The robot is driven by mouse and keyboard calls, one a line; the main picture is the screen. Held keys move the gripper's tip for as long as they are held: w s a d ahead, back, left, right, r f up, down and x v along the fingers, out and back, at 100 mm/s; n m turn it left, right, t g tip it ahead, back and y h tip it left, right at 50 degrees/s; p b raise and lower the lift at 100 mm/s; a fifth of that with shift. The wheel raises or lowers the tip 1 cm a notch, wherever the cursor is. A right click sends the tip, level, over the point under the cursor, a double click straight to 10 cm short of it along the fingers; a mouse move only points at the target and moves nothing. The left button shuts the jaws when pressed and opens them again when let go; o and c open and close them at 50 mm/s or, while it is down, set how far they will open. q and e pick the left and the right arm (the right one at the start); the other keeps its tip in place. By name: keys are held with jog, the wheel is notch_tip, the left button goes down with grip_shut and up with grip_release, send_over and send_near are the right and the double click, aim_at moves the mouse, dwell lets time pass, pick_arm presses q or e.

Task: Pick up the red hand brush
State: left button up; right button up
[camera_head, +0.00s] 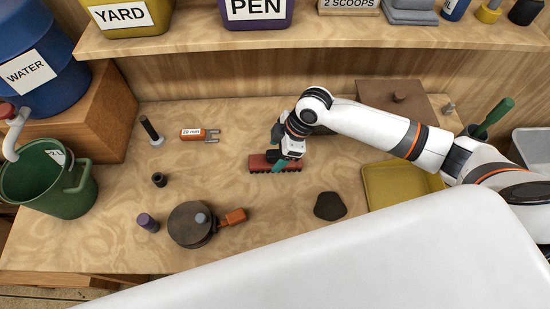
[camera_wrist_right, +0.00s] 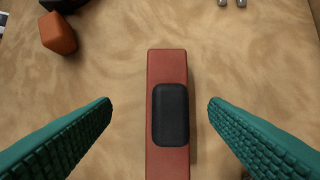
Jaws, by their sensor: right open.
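The red hand brush (camera_head: 262,162) lies on the wooden table near its middle, with dark bristles along its lower edge. In the right wrist view it is a long red block (camera_wrist_right: 167,65) with a black pad (camera_wrist_right: 171,115) on top. My right gripper (camera_head: 284,164) is over the brush in the head view and hides part of it. In the right wrist view its teal fingers (camera_wrist_right: 160,108) are spread, one on each side of the brush, with gaps on both sides. My left gripper is not in view.
A round dark pot (camera_head: 190,226) with an orange handle (camera_head: 235,216), a dark stone (camera_head: 329,206) and an orange tool labelled 20 mm (camera_head: 192,134) lie around the brush. A yellow tray (camera_head: 375,190) is at right, a green bucket (camera_head: 70,203) at left. A shelf (camera_head: 300,33) overhangs the back.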

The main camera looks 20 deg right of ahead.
aim_at(270, 160)
jog(key=shift+w+a+f, duration=0.2)
jog(key=shift+w+f, duration=0.1)
jog(key=shift+f, duration=0.3)
jog(key=shift+p+x, duration=0.65)
jog(key=shift+x, duration=1.55)
jog(key=shift+w+d, duration=0.15)
jog(key=shift+c, duration=0.2)
jog(key=c, duration=1.1)
